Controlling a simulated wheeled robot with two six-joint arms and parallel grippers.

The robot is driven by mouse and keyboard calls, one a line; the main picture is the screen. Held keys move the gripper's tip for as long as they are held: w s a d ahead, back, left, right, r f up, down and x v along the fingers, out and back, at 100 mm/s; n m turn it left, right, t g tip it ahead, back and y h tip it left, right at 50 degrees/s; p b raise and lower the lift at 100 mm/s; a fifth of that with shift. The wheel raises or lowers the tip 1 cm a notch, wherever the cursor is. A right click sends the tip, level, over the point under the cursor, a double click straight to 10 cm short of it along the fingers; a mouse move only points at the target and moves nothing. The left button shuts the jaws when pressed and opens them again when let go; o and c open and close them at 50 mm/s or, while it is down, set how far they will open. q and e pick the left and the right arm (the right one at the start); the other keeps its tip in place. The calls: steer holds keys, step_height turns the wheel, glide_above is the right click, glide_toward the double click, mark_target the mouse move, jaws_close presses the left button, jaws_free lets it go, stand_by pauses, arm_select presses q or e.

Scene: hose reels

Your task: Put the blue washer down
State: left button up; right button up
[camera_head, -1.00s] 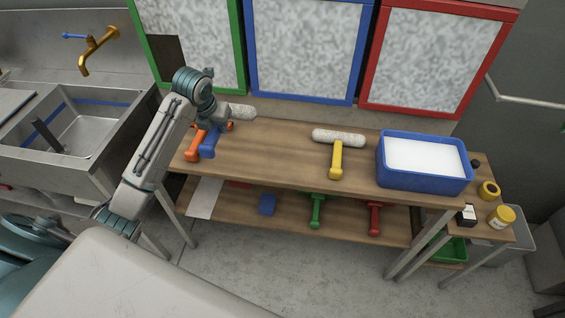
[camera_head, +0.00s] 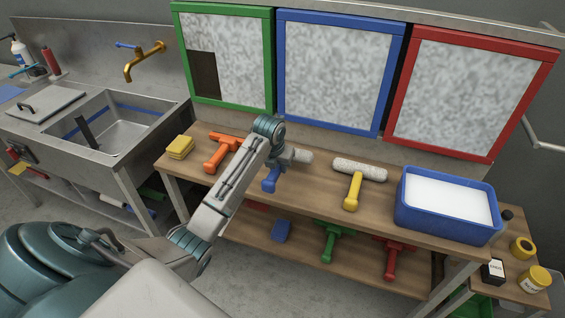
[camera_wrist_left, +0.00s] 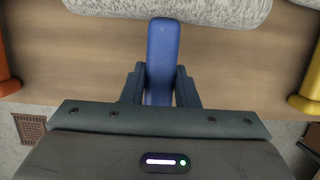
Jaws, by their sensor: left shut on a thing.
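The blue washer (camera_head: 271,182) has a blue handle and a pale fuzzy sleeve. My left gripper (camera_head: 276,166) is shut on its handle above the wooden table top, between the orange washer (camera_head: 220,153) and the yellow washer (camera_head: 352,190). In the left wrist view the blue handle (camera_wrist_left: 161,52) stands between the two fingers, with the sleeve (camera_wrist_left: 200,10) crosswise beyond it. I cannot tell whether the blue washer touches the table. My arm hides part of it in the head view. My right gripper is out of view.
The wooden table (camera_head: 322,195) has bare wood around the blue washer. A blue tub (camera_head: 447,223) with white content stands at the right, yellow sponges (camera_head: 180,147) at the left. Green, blue and red framed panels (camera_head: 337,70) rise behind. More tools lie on the lower shelf.

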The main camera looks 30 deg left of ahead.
arm_select(q)
steer(key=w, duration=0.1)
steer(key=w+a, duration=0.1)
steer(key=w, duration=0.2)
steer(key=shift+w+a+f+p, duration=0.2)
steer(key=shift+w+a+p, duration=0.05)
steer(key=shift+w+p, duration=0.1)
step_height(320, 180, down, 4)
steer(key=shift+r+p, duration=0.2)
steer(key=shift+p, duration=0.5)
steer(key=shift+f, duration=0.1)
steer(key=o, duration=0.5)
steer(key=shift+f, duration=0.1)
steer(key=o, duration=0.5)
steer(key=shift+c, duration=0.2)
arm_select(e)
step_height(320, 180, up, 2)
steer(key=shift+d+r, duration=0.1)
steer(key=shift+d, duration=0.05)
arm_select(q)
steer(key=shift+r, duration=0.35)
steer(key=b+v, duration=0.2)
steer(key=v, duration=0.9)
steer(key=shift+s+r, duration=0.3)
steer(key=shift+r, duration=0.05)
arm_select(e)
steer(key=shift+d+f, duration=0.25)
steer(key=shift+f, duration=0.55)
